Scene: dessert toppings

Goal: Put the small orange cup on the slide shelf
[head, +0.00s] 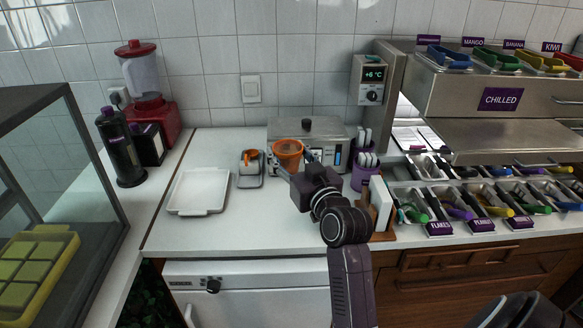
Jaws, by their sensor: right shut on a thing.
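The small orange cup (288,148) is upright in front of the steel machine, its open rim facing up. My right gripper (299,163) is shut on it from the lower right, and its fingers are partly hidden. The cup appears to be above the white counter; its exact height is hard to tell. A flat steel shelf (510,140) lies under the CHILLED unit at the right; I cannot tell for certain whether this is the slide shelf. My left gripper is not in view.
The steel machine (342,128) stands behind the cup. A white tray (198,192) and a small grey device (250,181) with an orange part lie left. A purple holder (362,178) stands right. Topping bins (440,197) fill the right side. The white counter (228,235) is clear in front.

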